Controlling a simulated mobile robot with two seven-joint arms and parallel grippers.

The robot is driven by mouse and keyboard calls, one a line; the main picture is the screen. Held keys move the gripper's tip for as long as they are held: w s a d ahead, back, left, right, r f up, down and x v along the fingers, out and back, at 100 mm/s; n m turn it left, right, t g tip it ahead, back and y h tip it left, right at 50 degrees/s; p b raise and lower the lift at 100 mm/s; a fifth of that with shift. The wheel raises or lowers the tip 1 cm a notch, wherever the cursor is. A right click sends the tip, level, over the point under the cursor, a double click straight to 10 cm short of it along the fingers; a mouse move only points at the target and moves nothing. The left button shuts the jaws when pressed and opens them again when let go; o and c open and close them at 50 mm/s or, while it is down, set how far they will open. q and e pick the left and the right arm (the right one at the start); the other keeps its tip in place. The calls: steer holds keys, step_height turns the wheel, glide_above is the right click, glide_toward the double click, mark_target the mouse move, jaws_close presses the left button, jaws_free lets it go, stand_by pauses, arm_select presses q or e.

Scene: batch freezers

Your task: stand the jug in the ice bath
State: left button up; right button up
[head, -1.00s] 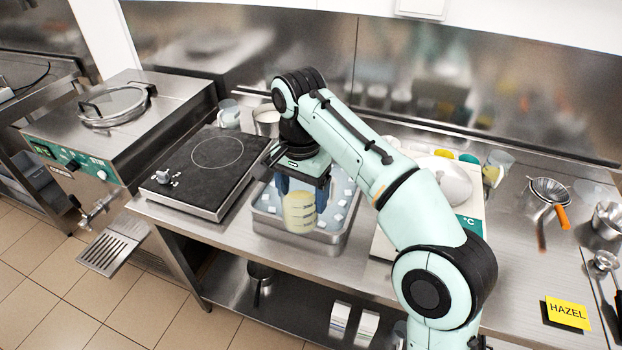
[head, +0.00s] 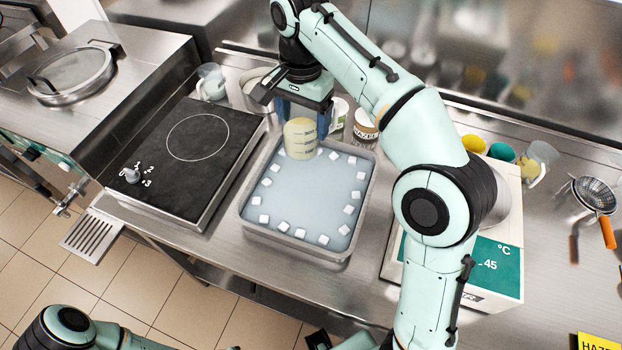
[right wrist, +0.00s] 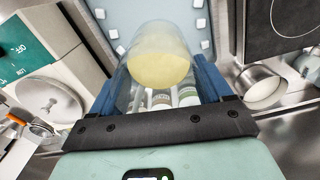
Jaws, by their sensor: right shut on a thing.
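The jug (head: 300,138) is clear and holds a pale yellow liquid. My right gripper (head: 303,112) is shut on it and holds it upright at the far end of the ice bath. The ice bath (head: 247,222) is a steel rectangular pan of bluish water with white ice cubes around its edge. The jug appears above the water, but I cannot tell its exact height. In the right wrist view the jug (right wrist: 158,65) sits between both fingers, with the bath water (right wrist: 150,12) beyond it.
A black hob (head: 190,150) stands left of the bath. Labelled tubs (head: 365,128) and a steel pot (head: 255,85) stand behind it.

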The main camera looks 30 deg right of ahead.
steer(key=shift+f, duration=0.3)
arm_select(q)
step_height(320, 180, down, 6)
steer(key=s+b, duration=0.2)
steer(key=b, duration=0.3)
steer(key=shift+s, duration=0.35)
arm_select(e)
steer(key=shift+f, duration=9.65)
arm_select(q)
steer(key=shift+f, duration=0.1)
arm_select(e)
steer(key=shift+f+b, duration=0.2)
steer(key=shift+b, duration=0.1)
steer(key=o, duration=1.2)
steer(key=shift+c, duration=0.2)
steer(key=shift+r, duration=0.15)
